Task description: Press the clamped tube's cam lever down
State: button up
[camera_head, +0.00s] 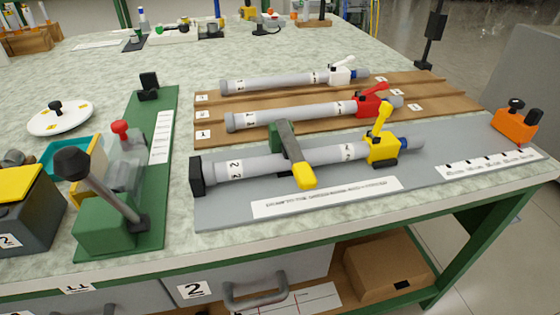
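The clamped tube (330,156) is grey and lies on a grey base plate (225,212) nearest the table's front edge. Its left end meets a black block (197,175). A clamp (291,147) with a green body and a grey, yellow-tipped handle crosses over it. Near its right end is a yellow collar (382,149). A yellow cam lever (379,119) stands up from this collar, tilted slightly right at the top. A short blue part shows just right of the collar. My gripper is not in view.
Two more grey tubes lie behind on a brown rack (440,92), one with a red lever (374,90), one with a white lever (343,64). A green fixture (105,225) with a black-knobbed lever stands left. An orange block (515,124) sits at the plate's right end.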

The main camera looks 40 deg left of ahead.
aim_at(386, 110)
jog(key=u, duration=1.3)
